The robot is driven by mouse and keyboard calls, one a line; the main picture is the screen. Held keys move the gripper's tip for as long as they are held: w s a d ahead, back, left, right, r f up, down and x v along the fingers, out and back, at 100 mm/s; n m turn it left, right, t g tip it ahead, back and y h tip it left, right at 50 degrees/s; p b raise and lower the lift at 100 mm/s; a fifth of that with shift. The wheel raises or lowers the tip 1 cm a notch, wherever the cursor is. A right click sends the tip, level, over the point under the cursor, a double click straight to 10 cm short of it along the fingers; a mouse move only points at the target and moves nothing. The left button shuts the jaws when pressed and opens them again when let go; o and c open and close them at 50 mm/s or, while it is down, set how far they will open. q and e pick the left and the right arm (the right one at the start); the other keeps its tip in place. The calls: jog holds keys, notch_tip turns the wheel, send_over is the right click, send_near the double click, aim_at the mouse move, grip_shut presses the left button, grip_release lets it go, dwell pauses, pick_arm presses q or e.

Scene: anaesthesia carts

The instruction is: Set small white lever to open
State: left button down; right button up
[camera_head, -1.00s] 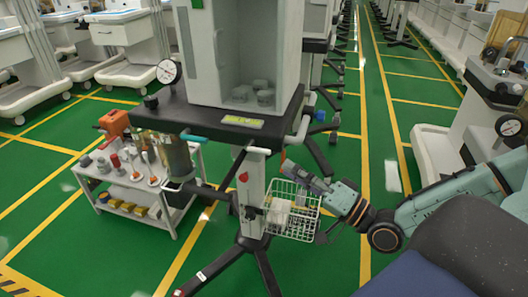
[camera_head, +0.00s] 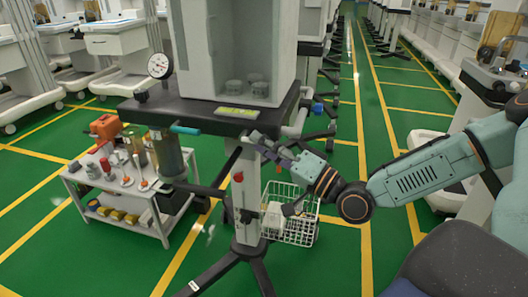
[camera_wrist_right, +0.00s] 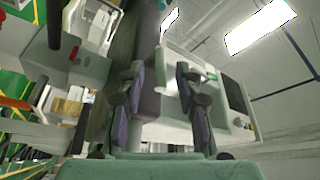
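My right gripper (camera_head: 258,141) is just under the front edge of the cart's black top (camera_head: 190,112), at the head of the white column (camera_head: 247,205). In the right wrist view, its two dark fingers (camera_wrist_right: 158,90) stand apart, with a dark upright edge visible between them and no object clearly held. The small white lever is not clearly visible in the head view now; the gripper covers the place under the top's front edge. I cannot tell whether the fingers touch it. My left gripper is not in view.
A red knob (camera_head: 238,177) sits on the column, with a white wire basket (camera_head: 290,232) to its right. A teal handle (camera_head: 185,129) juts from the top's front. A low trolley (camera_head: 150,228) with tools stands at left.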

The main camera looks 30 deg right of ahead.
jog(key=shift+w, duration=0.1)
grip_shut()
dwell(0.4)
